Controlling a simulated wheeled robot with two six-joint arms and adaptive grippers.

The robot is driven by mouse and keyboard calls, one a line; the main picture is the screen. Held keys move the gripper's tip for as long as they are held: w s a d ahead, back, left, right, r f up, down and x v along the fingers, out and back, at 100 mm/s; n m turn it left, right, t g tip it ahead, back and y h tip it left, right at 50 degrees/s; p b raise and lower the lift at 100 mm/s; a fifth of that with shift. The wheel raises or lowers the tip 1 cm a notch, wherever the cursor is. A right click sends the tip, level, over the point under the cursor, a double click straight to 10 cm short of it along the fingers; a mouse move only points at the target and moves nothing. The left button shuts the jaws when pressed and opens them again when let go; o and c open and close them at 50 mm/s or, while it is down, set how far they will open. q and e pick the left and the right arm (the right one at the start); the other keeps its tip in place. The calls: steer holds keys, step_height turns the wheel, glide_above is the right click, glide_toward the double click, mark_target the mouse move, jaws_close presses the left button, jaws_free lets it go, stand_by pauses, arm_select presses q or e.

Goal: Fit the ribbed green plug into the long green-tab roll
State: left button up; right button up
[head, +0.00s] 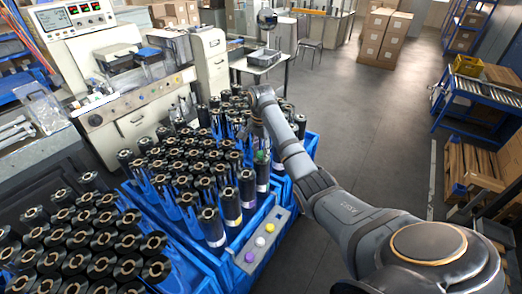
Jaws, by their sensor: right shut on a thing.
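The green plug (261,155) shows as a small green spot at the top of a tall black roll (262,175) at the right side of the blue crate. My right gripper (260,146) points down from above and is shut on the plug. The picture is too small to tell whether the plug sits in the roll's bore or just above it, and its ribs cannot be made out. Beside this roll stand a roll with a purple band (247,190) and one with a yellow band (231,208). My left gripper is not in view.
A grey strip on the crate's right edge holds a yellow plug (270,227), a white plug (260,241) and a purple plug (249,257). Many black rolls fill the blue crates (190,255). A machine (125,110) stands behind left.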

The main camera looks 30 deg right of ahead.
steer(key=shift+f, duration=0.2)
steer(key=shift+r, duration=0.2)
steer(key=shift+r, duration=0.65)
steer(key=shift+f, duration=1.2)
stand_by(0.8)
steer(key=o, duration=0.7)
steer(key=shift+s+f, duration=0.1)
steer(key=shift+c, duration=0.2)
